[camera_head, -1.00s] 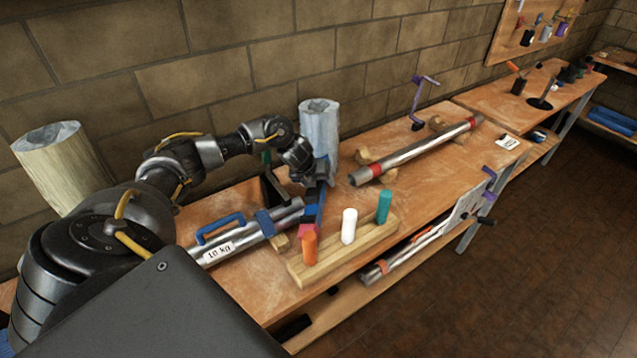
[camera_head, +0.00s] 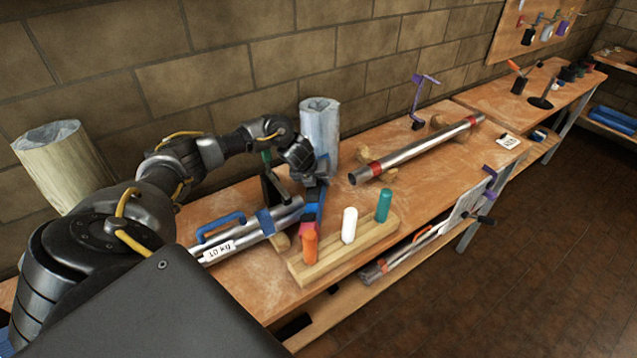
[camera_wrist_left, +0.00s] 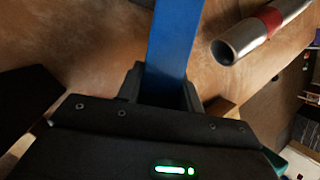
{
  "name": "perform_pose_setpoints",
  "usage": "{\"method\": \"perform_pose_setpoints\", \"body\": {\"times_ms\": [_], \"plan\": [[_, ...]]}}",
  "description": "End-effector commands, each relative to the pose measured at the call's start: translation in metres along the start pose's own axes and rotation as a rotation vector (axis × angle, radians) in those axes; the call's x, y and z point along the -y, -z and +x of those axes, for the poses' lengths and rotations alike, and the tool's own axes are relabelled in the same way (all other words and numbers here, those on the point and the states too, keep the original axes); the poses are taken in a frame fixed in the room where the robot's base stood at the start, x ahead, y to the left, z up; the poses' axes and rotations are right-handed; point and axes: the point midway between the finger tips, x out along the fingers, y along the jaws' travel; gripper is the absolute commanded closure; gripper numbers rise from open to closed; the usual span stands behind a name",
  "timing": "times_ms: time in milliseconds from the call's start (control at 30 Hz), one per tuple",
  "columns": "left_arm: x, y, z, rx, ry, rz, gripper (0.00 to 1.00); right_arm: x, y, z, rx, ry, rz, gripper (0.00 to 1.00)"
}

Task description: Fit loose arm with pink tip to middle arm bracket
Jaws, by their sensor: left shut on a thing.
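My left gripper (camera_head: 314,180) is shut on a blue bar, the loose arm (camera_head: 313,207), whose pinkish-red tip (camera_head: 306,231) points down toward the front of the bench. In the left wrist view the blue bar (camera_wrist_left: 174,40) runs up from between the jaws. The bar's tip is close to the orange peg, and I cannot tell if they touch. A silver tube (camera_head: 240,236) with a blue band and blue handle lies to the left. Another silver tube (camera_head: 420,150) with red bands lies on wooden cradles to the right. I cannot pick out the middle arm bracket. My right gripper is not in view.
A wooden rack (camera_head: 350,253) holds orange (camera_head: 310,247), white (camera_head: 349,226) and teal (camera_head: 383,206) pegs. A dark bracket with a green top (camera_head: 272,183) stands behind the tube. A grey-blue wrapped roll (camera_head: 320,130) stands near the wall. A purple crank-like piece (camera_head: 416,100) stands behind the red-banded tube.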

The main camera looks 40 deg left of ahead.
Motion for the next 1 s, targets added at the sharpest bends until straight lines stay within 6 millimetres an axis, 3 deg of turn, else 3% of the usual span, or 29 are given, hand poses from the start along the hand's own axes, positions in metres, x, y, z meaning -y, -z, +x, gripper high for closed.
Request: {"method": "perform_pose_setpoints", "body": {"times_ms": [167, 600, 1000], "plan": [[0.007, -0.009, -0.016, 0.007, 0.006, 0.0, 1.0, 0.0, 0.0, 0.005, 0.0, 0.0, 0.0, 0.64], [0.026, -0.035, -0.081, 0.005, 0.004, 0.001, 1.0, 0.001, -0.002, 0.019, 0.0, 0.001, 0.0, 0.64], [0.028, -0.038, -0.09, 0.002, 0.002, 0.0, 1.0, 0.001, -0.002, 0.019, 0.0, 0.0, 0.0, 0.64]]}}
